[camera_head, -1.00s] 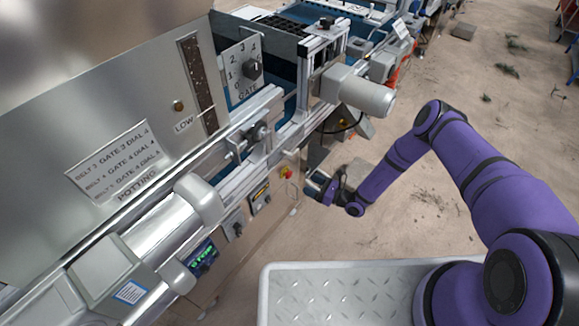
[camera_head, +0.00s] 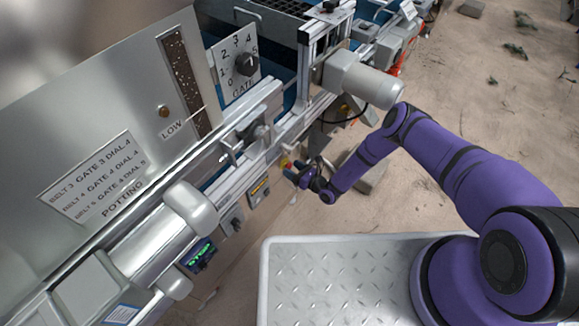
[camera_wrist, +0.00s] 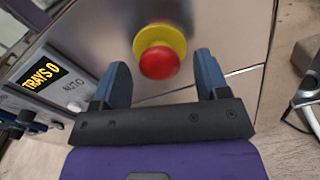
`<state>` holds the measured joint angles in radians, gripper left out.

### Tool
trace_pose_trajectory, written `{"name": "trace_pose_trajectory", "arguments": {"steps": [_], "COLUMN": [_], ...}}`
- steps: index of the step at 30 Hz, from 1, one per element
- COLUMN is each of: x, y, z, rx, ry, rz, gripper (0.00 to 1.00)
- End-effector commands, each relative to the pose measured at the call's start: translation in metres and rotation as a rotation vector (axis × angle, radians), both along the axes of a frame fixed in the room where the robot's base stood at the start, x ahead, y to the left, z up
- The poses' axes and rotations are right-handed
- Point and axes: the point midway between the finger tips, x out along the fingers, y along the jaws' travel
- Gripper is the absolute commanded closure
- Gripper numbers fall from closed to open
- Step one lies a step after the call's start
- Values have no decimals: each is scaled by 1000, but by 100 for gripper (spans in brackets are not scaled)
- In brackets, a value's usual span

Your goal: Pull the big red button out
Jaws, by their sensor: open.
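The big red button (camera_wrist: 160,62) sits on a yellow round base on the machine's metal panel, ahead of my gripper in the wrist view. My gripper (camera_wrist: 160,80) is open, with one blue finger to the left of the button and one to the right. The fingers look apart from the button, and the depth between them and it is hard to judge. In the head view my gripper (camera_head: 296,170) is at the machine's side, and the button is mostly hidden by it.
A display panel reading TRAYS 0 (camera_wrist: 38,75) with an AUTO label is left of the button. A grey motor (camera_head: 360,78) juts out above my forearm. A grey block (camera_head: 364,172) lies on the floor behind my wrist. Open sandy floor lies to the right.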

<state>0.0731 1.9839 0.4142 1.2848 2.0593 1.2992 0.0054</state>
Motion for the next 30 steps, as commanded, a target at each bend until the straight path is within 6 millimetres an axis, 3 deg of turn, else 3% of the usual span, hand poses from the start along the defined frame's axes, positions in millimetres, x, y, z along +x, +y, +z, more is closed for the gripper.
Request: {"name": "trace_pose_trajectory", "arguments": {"steps": [6,16,25,30], "x": [11,13,13,13], "y": [14,16,16,16], "z": [0,0,0,0], "rx": [-1,-1,0,0], "ry": [0,1,0,0], "rz": [1,0,0,0], "gripper": [32,32,100,100]}}
